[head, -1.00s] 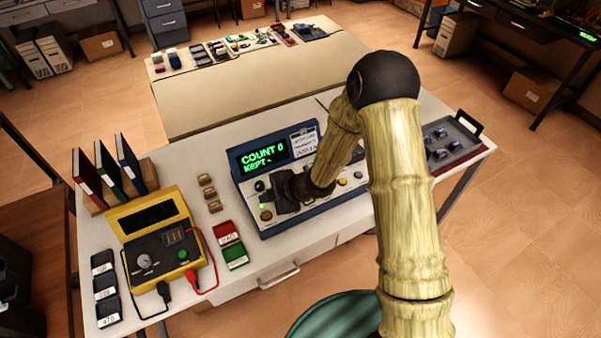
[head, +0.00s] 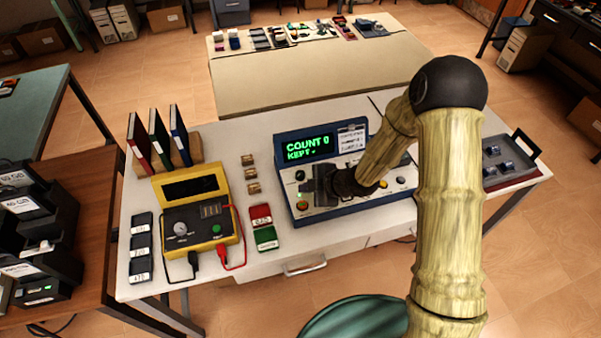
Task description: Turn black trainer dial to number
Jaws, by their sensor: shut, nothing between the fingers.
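The trainer is a blue console (head: 283,143) on the white bench, with a pale sloped panel. Its green display (head: 308,147) reads "COUNT 0" and "KEPT -". A small black knob (head: 300,175) shows at the panel's upper left; whether it carries numbers is too small to tell. My gripper (head: 318,186) is shut and empty, over the left part of the panel, just right of this knob. I cannot tell whether it touches the panel. My gripper and wrist hide the middle of the panel, and any dial beneath them is hidden.
A yellow meter (head: 212,232) with leads stands left of the console. Red (head: 260,212) and green (head: 265,236) blocks lie between them. Upright binders (head: 158,138) stand behind the meter. A grey tray (head: 520,172) of blue parts lies at right.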

